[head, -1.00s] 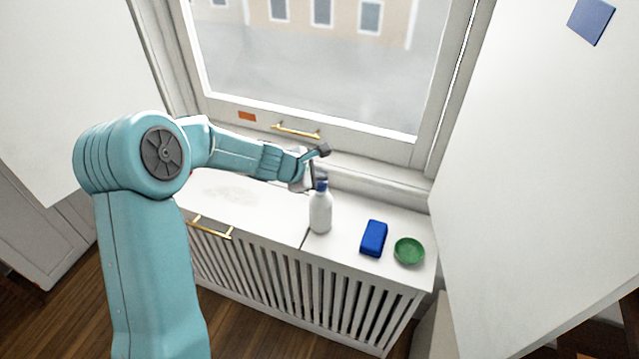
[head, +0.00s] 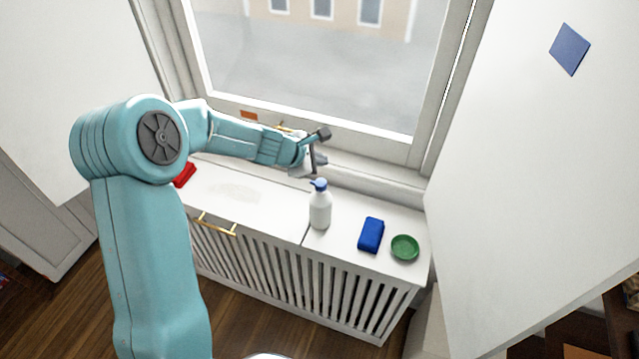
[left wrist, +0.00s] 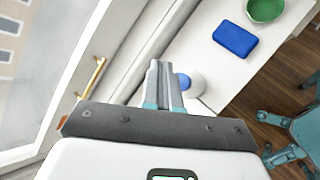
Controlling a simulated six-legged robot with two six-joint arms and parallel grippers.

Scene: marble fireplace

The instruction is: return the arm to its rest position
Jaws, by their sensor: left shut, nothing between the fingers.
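My left arm reaches in from the left in the head view, and its gripper (head: 318,160) is in front of the window sill, above and behind the white bottle. In the left wrist view the two fingers of my left gripper (left wrist: 160,68) are together, with nothing between them. The white spray bottle (head: 320,210) with a blue top stands upright on the white cabinet top. It also shows in the left wrist view (left wrist: 194,84), partly hidden by the fingers. My right gripper is not in the head view.
A blue block (head: 371,235) and a green bowl (head: 405,247) stand right of the bottle on the slatted cabinet (head: 335,290). A red object (head: 185,174) lies beside my arm. The window (head: 310,65) has a brass handle. A white panel (head: 530,170) rises at right.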

